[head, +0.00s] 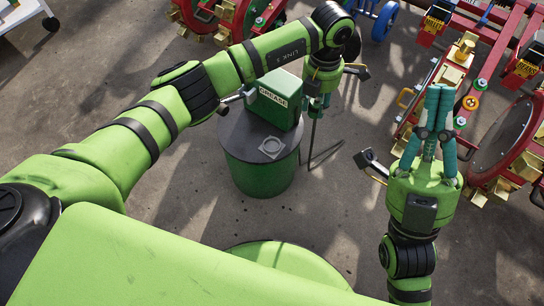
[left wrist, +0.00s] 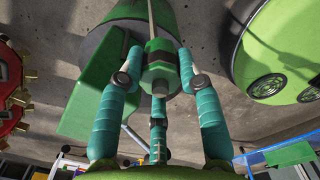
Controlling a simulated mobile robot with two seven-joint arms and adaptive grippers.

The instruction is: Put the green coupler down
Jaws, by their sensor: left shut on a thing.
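The green coupler (left wrist: 158,55), with black bands, sits between the teal fingers of my left gripper (left wrist: 160,70) in the left wrist view. The fingers are shut on it, and a thin pale rod or hose runs from its far end. In the head view my left gripper (head: 317,104) is just right of the green grease box, pointing down. The coupler is mostly hidden there, with a thin dark line trailing below the fingers. My right gripper (head: 439,92) is at the right with its teal fingers together, and nothing shows between them.
The green GREASE box (head: 275,98) stands on a dark-topped green drum (head: 258,175); a small grey square plate (head: 271,147) lies on the drum top. Red planter machinery (head: 490,95) with yellow blocks fills the right. Concrete floor (head: 330,205) is open between drum and planter.

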